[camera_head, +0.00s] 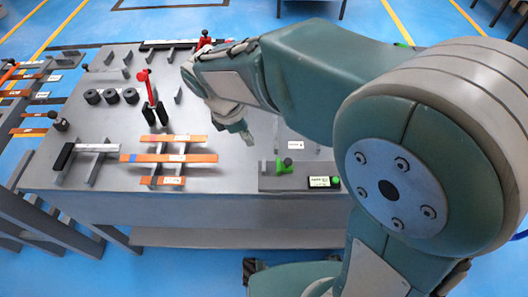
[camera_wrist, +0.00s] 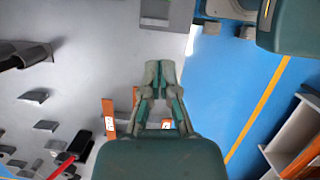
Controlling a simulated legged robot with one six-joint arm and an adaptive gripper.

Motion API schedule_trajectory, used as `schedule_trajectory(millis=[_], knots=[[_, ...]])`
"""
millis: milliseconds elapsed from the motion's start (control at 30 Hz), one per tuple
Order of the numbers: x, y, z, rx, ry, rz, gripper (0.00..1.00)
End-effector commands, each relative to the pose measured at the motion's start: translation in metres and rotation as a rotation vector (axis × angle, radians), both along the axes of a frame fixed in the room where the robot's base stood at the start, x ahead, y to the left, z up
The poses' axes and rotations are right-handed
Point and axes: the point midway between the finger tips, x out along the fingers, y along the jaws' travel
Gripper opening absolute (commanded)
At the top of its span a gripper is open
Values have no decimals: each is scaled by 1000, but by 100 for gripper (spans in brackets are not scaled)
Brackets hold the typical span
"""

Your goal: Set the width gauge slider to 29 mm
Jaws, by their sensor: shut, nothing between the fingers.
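A green slider piece (camera_head: 284,166) with a black knob sits on a grey gauge base (camera_head: 268,183) at the table's front edge, in the head view. Beside it on the right is a black box with a small lit display (camera_head: 319,182) and a green button; its reading is too small to make out. My gripper (camera_head: 247,138) hangs above the table, up and left of the slider, apart from it. In the wrist view my gripper (camera_wrist: 163,66) is shut and empty, its fingertips together. The slider cannot be made out in the wrist view.
Orange bars (camera_head: 190,158) lie on grey supports left of my gripper. A red-handled tool (camera_head: 149,90) and black rollers (camera_head: 110,96) stand farther back. A grey bar with a black end (camera_head: 95,148) is at the left. Bare tabletop (camera_head: 225,165) lies between the orange bars and the gauge.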

Motion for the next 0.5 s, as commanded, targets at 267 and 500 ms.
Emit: schedule_trajectory(millis=[267,500], knots=[[1,-14,-42,-3,5,0,0],[3,-28,-85,-2,6,1,0]])
